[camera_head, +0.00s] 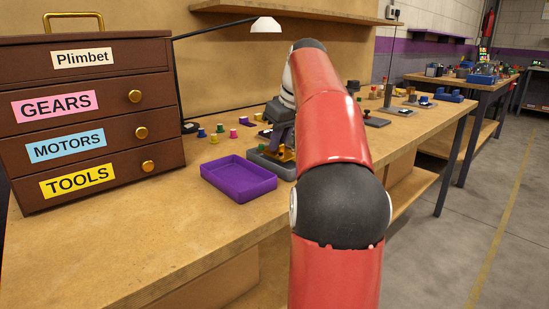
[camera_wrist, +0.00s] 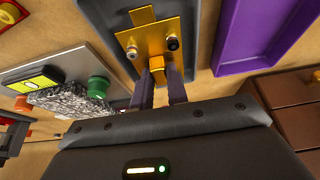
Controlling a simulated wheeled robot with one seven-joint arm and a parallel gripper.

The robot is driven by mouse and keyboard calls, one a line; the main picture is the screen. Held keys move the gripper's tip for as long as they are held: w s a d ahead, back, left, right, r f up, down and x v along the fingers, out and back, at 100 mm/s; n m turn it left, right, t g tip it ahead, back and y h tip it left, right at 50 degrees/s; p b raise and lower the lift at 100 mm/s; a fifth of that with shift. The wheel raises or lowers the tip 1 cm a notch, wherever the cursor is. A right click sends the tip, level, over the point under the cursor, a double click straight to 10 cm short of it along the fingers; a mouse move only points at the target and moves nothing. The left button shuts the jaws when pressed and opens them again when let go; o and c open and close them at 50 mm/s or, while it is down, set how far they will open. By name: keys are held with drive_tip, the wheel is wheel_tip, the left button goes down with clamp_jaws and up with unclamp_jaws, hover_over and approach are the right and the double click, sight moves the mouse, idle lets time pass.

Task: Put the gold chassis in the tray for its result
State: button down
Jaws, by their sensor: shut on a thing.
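The gold chassis (camera_wrist: 143,38) has small dark wheels and shows at the top of the wrist view, over a grey tray (camera_wrist: 100,18). My gripper (camera_wrist: 158,82) is shut on a gold part at the chassis's near end. In the head view the chassis (camera_head: 285,154) is partly hidden by my arm, low at the grey tray (camera_head: 261,164). I cannot tell whether it touches the tray floor. A purple tray (camera_head: 238,188) stands to the left of the grey one, empty; it also shows in the wrist view (camera_wrist: 222,50).
A brown drawer cabinet (camera_head: 90,85) stands at the left. In the wrist view, a plate with a yellow-framed display (camera_wrist: 35,80) and a green button (camera_wrist: 97,86) lies left of the grey tray. Several small coloured pieces (camera_head: 220,129) stand behind the purple tray. The bench front (camera_head: 130,240) is clear.

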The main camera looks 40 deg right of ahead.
wheel_tip(320, 180, down, 2)
drive_tip(key=shift+f+b, duration=0.25)
drive_tip(key=shift+b, duration=0.4)
drive_tip(key=shift+r, duration=0.15)
drive_tip(key=c, duration=1.4)
unclamp_jaws()
drive_tip(key=p+v, duration=0.4)
drive_tip(key=v, duration=0.8)
drive_tip(key=shift+w+p, duration=0.1)
drive_tip(key=shift+p, duration=0.25)
